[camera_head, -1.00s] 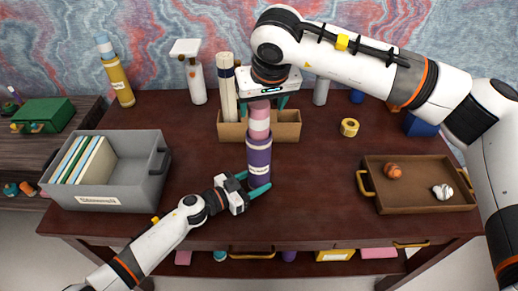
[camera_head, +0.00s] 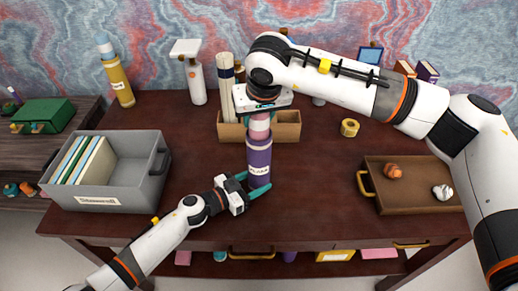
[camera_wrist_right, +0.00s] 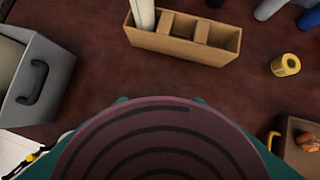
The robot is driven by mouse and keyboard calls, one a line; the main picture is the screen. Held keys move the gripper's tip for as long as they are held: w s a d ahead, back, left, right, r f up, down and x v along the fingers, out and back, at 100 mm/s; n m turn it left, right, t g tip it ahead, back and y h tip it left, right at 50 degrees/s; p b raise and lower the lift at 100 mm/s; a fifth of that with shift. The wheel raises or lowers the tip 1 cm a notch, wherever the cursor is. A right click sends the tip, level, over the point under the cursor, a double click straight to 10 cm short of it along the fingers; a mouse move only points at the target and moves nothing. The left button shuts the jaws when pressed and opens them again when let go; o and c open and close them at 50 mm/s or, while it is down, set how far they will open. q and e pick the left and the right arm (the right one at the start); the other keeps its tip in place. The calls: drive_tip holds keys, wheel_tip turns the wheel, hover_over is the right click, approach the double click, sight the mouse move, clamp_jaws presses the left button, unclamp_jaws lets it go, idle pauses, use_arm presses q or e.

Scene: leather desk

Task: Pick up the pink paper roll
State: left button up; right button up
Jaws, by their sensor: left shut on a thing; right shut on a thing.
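The pink paper roll (camera_head: 260,124) with a white band stands upright in the mouth of a purple tube (camera_head: 259,156) on the desk. My right gripper (camera_head: 263,108) comes from above and is shut on the roll's upper part. In the right wrist view the roll's spiral end (camera_wrist_right: 160,140) fills the bottom, between the teal fingers. My left gripper (camera_head: 254,186) is shut on the purple tube near its base. The roll's lower part is hidden inside the tube.
Behind the tube is a cardboard organizer (camera_head: 288,125) holding white rolls. A grey bin (camera_head: 150,185) with folders stands left. A brown tray (camera_head: 415,203) with two small objects lies right. A yellow tape roll (camera_head: 349,127) lies back right. The desk's middle right is clear.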

wheel_tip(320, 180, up, 28)
idle(0.5)
use_arm(q)
drive_tip(key=o, duration=0.8)
drive_tip(key=shift+o, duration=0.2)
